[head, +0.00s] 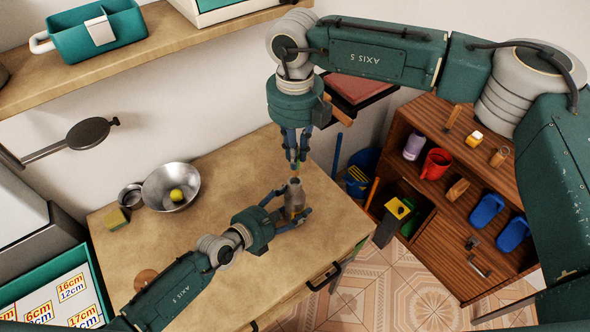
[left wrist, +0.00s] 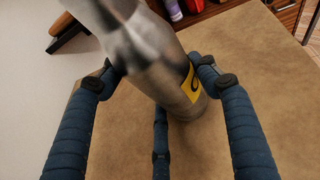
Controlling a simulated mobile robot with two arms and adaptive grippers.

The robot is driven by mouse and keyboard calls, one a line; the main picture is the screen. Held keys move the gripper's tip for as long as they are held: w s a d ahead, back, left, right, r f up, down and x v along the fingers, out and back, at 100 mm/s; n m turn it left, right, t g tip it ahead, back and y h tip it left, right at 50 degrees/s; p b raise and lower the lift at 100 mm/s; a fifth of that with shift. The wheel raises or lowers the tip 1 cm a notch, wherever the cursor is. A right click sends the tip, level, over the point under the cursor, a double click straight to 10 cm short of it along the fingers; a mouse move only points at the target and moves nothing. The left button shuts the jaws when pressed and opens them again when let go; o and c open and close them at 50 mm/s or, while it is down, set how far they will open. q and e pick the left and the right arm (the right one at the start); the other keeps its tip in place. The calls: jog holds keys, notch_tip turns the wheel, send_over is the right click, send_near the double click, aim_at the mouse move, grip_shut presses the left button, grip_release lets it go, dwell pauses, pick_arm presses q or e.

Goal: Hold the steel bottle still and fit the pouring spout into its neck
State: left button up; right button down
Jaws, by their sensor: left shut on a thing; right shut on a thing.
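The steel bottle (head: 294,187) stands upright on the wooden counter, near its right side. My left gripper (head: 291,210) is shut around the bottle's body. In the left wrist view the grey bottle (left wrist: 150,55), with a yellow label, sits between the blue fingers of my left gripper (left wrist: 158,82). My right gripper (head: 294,164) points down just above the bottle's neck and is shut on the pouring spout (head: 295,173). The spout is small and mostly hidden by the fingers. I cannot tell whether its lower end touches the neck.
A metal bowl (head: 158,193) with a yellow-green ball, a small metal cup (head: 131,196) and a sponge (head: 116,219) lie at the counter's left. A wooden cabinet (head: 463,185) with a purple bottle, red mug and blue slippers stands right. The counter's middle is clear.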

jog(key=shift+f, duration=2.65)
jog(key=shift+f, duration=0.15)
jog(key=c, duration=1.7)
grip_release()
notch_tip(320, 180, up, 12)
jog(key=shift+r, duration=0.2)
